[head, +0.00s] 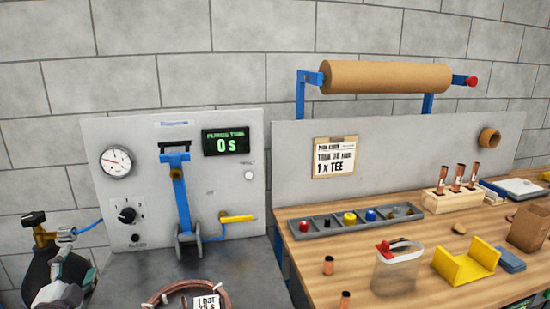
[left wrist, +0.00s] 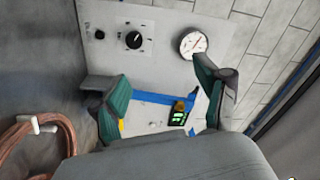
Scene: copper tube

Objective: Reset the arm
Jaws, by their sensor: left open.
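My left gripper (left wrist: 162,88) shows in the left wrist view with its two green-and-grey fingers spread apart and nothing between them. Behind the gap is the grey control panel (left wrist: 160,25). In the head view the left arm and gripper (head: 68,265) are at the lower left, in front of the panel (head: 100,215), beside a dark cylinder with a brass valve (head: 42,236). They overlap the cylinder in the picture; I cannot tell whether they touch it. My right gripper is not in view.
The panel carries a gauge (head: 116,162), a black knob (head: 127,214), a blue lever (head: 180,200), a yellow handle (head: 237,218) and a timer reading 0 s (head: 226,142). A coiled copper tube (head: 160,298) lies below. The wooden bench (head: 420,290) at right holds parts.

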